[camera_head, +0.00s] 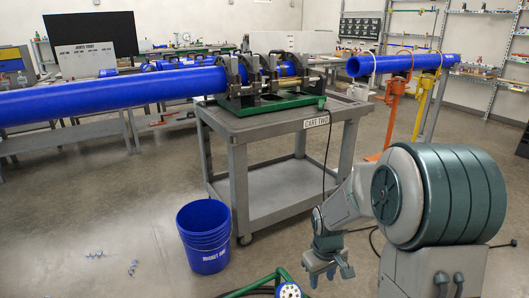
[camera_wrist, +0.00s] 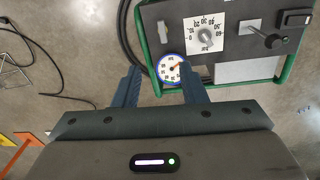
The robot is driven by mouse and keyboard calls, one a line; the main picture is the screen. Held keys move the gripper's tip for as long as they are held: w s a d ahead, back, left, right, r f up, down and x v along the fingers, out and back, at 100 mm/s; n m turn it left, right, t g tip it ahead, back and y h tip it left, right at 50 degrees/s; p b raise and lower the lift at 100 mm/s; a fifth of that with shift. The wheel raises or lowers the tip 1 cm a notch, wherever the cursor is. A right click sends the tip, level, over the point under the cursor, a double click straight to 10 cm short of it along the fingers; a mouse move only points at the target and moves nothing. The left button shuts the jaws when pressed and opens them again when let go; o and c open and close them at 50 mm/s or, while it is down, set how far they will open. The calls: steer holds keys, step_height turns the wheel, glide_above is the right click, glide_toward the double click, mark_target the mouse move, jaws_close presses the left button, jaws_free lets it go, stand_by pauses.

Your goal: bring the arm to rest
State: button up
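My gripper (camera_head: 329,274) hangs pointing down at the lower right in the head view, in front of the cart and to the right of the blue bucket. In the wrist view my gripper (camera_wrist: 160,75) shows two dark blue-grey fingers spread apart, with nothing held between them. A round white gauge with a blue rim (camera_wrist: 171,69) appears below, between the fingertips in the picture. Its distance from the fingers is hard to tell. The gauge also shows at the bottom edge of the head view (camera_head: 289,291).
A green-framed control unit (camera_wrist: 225,45) with a bar dial and lever lies below my gripper. The grey cart (camera_head: 270,125) carries the fusion machine (camera_head: 262,82) and long blue pipe (camera_head: 110,92). A blue bucket (camera_head: 204,238) stands on the floor. Black hoses (camera_wrist: 125,35) run nearby.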

steer(key=s+r+m+p, duration=0.1)
steer(key=s+r+p, duration=0.3)
steer(key=r, duration=0.5)
steer(key=s+r+m+t+p, duration=0.1)
steer(key=s+r+m+p, duration=0.1)
steer(key=s+r+p, duration=0.2)
steer(key=s+a+r+m+t+p, duration=0.1)
steer(key=s+r+m+p, duration=0.1)
steer(key=s+r+p, duration=0.3)
steer(key=s+v, duration=0.2)
steer(key=v, duration=0.9)
steer(key=shift+d, duration=0.2)
steer(key=shift+c, duration=0.2)
